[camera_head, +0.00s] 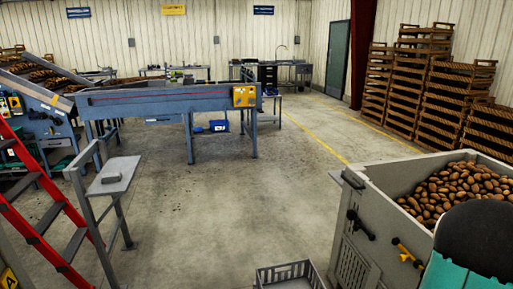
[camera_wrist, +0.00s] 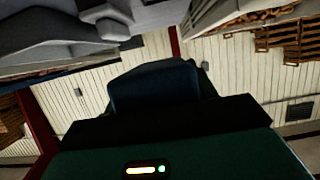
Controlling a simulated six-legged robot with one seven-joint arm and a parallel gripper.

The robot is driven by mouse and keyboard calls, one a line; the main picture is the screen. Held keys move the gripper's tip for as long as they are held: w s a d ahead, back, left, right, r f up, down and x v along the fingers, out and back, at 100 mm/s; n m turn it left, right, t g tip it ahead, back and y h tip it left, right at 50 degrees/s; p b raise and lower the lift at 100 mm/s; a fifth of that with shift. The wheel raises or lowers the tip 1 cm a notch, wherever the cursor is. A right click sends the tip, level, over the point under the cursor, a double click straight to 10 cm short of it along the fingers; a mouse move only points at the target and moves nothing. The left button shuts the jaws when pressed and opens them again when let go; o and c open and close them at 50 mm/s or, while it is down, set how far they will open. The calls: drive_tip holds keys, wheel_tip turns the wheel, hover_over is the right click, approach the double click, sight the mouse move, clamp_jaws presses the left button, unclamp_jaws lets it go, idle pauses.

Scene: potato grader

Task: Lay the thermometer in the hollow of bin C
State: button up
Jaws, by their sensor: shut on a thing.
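Grey rounded parts at the top edge of the wrist view look like my gripper (camera_wrist: 108,20), cut off by the frame. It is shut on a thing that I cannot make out. I cannot pick out the thermometer for certain in either view. The large grey bin (camera_head: 350,238) stands at the right in the head view, heaped with potatoes (camera_head: 462,188). I can read no letter C on it, and no hollow shows clearly. My own dark and teal body parts hide its near right corner.
A red ladder (camera_head: 40,232) and a small grey stand (camera_head: 113,176) are at left. A blue-grey conveyor (camera_head: 160,99) is behind them. A grey crate (camera_head: 290,272) sits on the floor at the bottom. Stacked wooden crates (camera_head: 420,80) line the right wall. The middle floor is clear.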

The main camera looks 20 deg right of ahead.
drive_tip(key=w+a+f+n+t, duration=0.2)
drive_tip(key=w+a, duration=0.1)
drive_tip(key=w, duration=0.6)
drive_tip(key=w+a+f+n+t, duration=0.1)
drive_tip(key=w+a+n+t, duration=0.15)
drive_tip(key=w, duration=0.55)
drive_tip(key=w+a+f+n+t+y, duration=0.3)
drive_tip(key=w+a+t, duration=0.1)
drive_tip(key=w+a, duration=0.7)
drive_tip(key=w+a+f+n+t+y, duration=0.2)
drive_tip(key=w+a+f+n+t, duration=0.15)
drive_tip(key=w+a, duration=0.85)
drive_tip(key=w+a+f+n+t+y, duration=0.1)
drive_tip(key=w+a+n+y, duration=0.1)
drive_tip(key=a, duration=0.9)
drive_tip(key=w+a+f+n+t+y, duration=0.1)
drive_tip(key=w+a+n+y, duration=0.2)
drive_tip(key=a, duration=0.8)
drive_tip(key=w+a+f+n+y, duration=0.1)
drive_tip(key=a+y, duration=0.3)
drive_tip(key=a, duration=0.6)
drive_tip(key=shift+w+a+f+n+t, duration=0.25)
drive_tip(key=shift+w+a+n+t, duration=0.15)
drive_tip(key=shift+w+n, duration=0.35)
